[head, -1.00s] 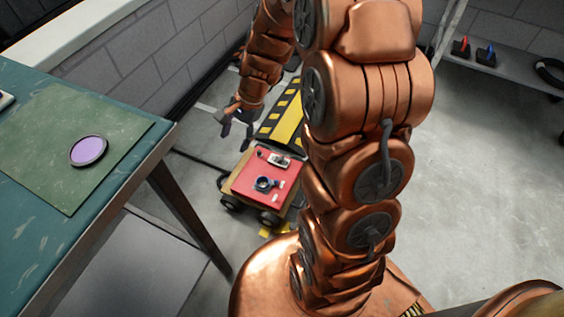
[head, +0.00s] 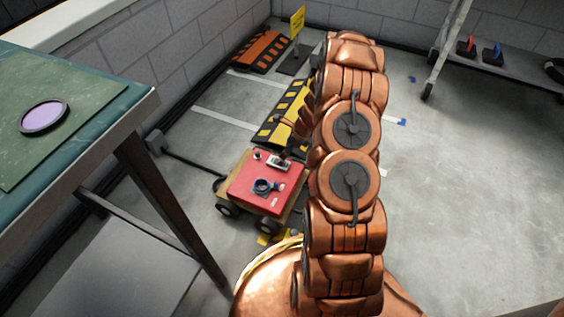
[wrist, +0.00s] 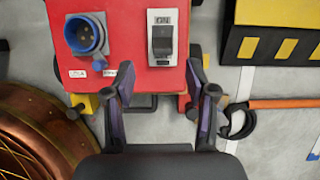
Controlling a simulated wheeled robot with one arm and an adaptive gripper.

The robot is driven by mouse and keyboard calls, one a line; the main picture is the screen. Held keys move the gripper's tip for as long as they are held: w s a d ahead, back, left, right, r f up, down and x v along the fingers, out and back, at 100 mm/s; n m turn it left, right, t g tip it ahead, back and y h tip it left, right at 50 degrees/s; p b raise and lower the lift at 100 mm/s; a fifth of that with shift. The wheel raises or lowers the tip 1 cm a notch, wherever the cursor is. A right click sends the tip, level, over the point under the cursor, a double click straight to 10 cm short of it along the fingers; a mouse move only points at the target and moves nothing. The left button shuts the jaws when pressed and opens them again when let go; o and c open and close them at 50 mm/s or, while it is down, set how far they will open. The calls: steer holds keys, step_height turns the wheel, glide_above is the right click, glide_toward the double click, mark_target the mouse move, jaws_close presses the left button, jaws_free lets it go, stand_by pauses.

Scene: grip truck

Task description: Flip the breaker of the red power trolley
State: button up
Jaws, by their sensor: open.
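The red power trolley (head: 240,190) stands on the floor left of my arm in the head view. Its red top also fills the upper middle of the wrist view (wrist: 125,12). The breaker (wrist: 162,40) is a black rocker in a pale plate marked ON at its top. It shows small in the head view (head: 279,162). My gripper (wrist: 160,72) is open and empty, its two fingers spread to either side just below the breaker plate. I cannot tell its height above the trolley. In the head view my gripper is mostly hidden.
A blue socket (wrist: 86,34) sits left of the breaker. A yellow and black ramp (head: 280,116) lies behind the trolley, with an orange and black one (head: 258,52) farther back. A green-topped table (head: 95,100) stands at left.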

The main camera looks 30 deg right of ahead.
mark_target(281, 161)
steer(key=shift+d+f, duration=0.25)
steer(key=shift+f, duration=0.4)
steer(key=b+x, duration=0.3)
steer(key=x, duration=0.4)
steer(key=shift+f+b, duration=0.15)
steer(key=shift+b, duration=0.15)
jaws_close()
